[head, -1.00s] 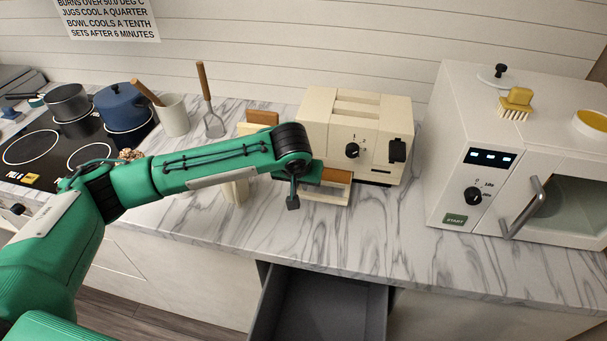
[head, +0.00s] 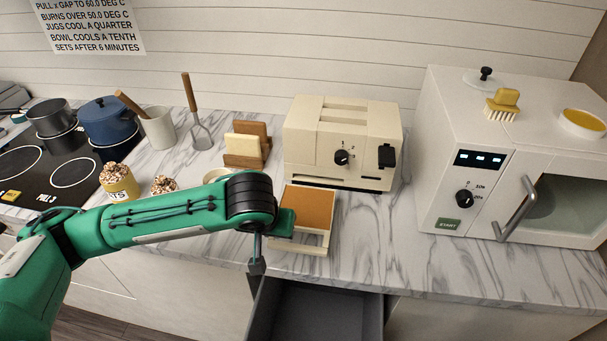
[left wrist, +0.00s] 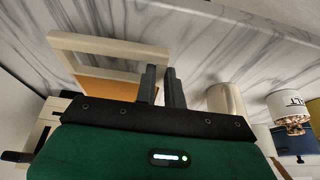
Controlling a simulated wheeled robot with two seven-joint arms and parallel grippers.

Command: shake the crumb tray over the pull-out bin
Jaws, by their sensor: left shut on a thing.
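The crumb tray (head: 306,208), a flat orange-brown pan with a cream frame, is in front of the toaster (head: 343,140), out of its base and over the counter. In the left wrist view the cream frame (left wrist: 110,46) and part of the orange pan (left wrist: 105,88) show. My left gripper (left wrist: 163,84) is shut on the tray's frame; in the head view its hand is at the tray's left side and the fingertips are mostly hidden. The pull-out bin (head: 318,312), a dark grey open drawer, sticks out below the counter edge, nearer than the tray. My right gripper is not in view.
A microwave (head: 470,170) with a yellow brush (head: 503,104) on top stands right. A toast rack (head: 246,148), a crock (head: 159,128), jars (head: 118,183) and a hob with pots (head: 108,122) are left. The counter between toaster and microwave is clear.

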